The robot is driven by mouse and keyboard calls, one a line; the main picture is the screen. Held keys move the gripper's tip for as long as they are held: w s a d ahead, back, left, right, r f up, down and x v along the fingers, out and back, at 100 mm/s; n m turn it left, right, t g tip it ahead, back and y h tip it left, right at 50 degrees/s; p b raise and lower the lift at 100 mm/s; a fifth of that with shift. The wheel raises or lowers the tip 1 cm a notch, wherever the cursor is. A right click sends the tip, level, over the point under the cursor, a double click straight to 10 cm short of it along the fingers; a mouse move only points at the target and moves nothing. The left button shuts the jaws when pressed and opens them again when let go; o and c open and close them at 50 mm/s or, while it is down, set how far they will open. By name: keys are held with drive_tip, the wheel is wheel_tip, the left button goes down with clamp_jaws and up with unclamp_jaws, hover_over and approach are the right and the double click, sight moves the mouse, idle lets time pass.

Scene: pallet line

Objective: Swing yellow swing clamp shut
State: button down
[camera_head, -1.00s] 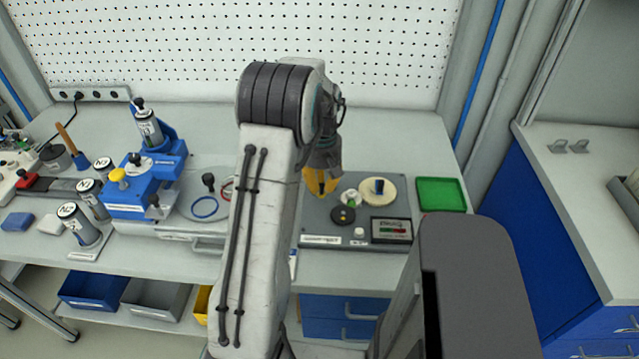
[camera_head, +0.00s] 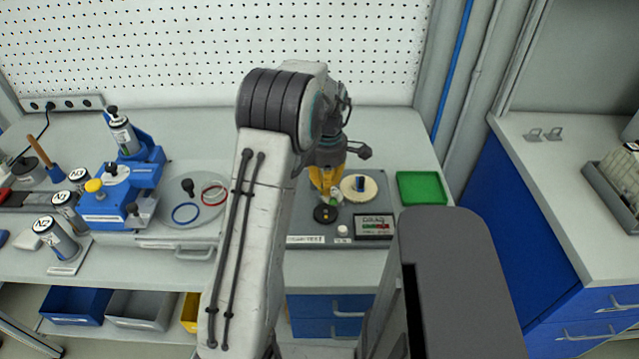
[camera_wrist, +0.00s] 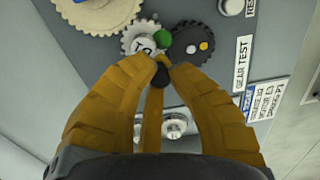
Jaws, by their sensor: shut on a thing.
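My gripper (camera_wrist: 160,62) has thick yellow fingers, closed together at the tips in the wrist view. Between them is a narrow yellow bar (camera_wrist: 152,118) with a dark knob (camera_wrist: 160,77), which looks like the swing clamp; the fingertips are shut on its knob end. A small white gear (camera_wrist: 133,42) with a green spot (camera_wrist: 163,39) lies just beyond the tips. A dark gear (camera_wrist: 186,46) with a yellow dot meshes beside it. In the head view my gripper (camera_head: 326,190) is low over the grey gear plate (camera_head: 305,225), and the clamp cannot be told from the fingers.
A cream gear (camera_head: 350,194) sits on the plate, with a display (camera_head: 374,227) and white button (camera_head: 342,231) in front. A green tray (camera_head: 421,188) stands right. A blue fixture (camera_head: 118,205) and round plate with rings (camera_head: 186,213) stand left. A metal post (camera_wrist: 175,126) is close to my fingers.

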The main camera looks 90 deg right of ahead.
drive_tip(key=shift+s+d+f+n+p, duration=0.15)
drive_tip(key=shift+s+d+n, duration=0.25)
drive_tip(key=shift+n, duration=0.6)
drive_tip(key=shift+s+d+n+p, duration=0.3)
drive_tip(key=shift+s+n, duration=0.15)
drive_tip(key=shift+n, duration=0.55)
drive_tip(key=c, duration=1.1)
unclamp_jaws()
drive_tip(key=shift+d, duration=0.15)
wheel_tip(320, 180, up, 12)
drive_tip(key=shift+s+r, duration=0.1)
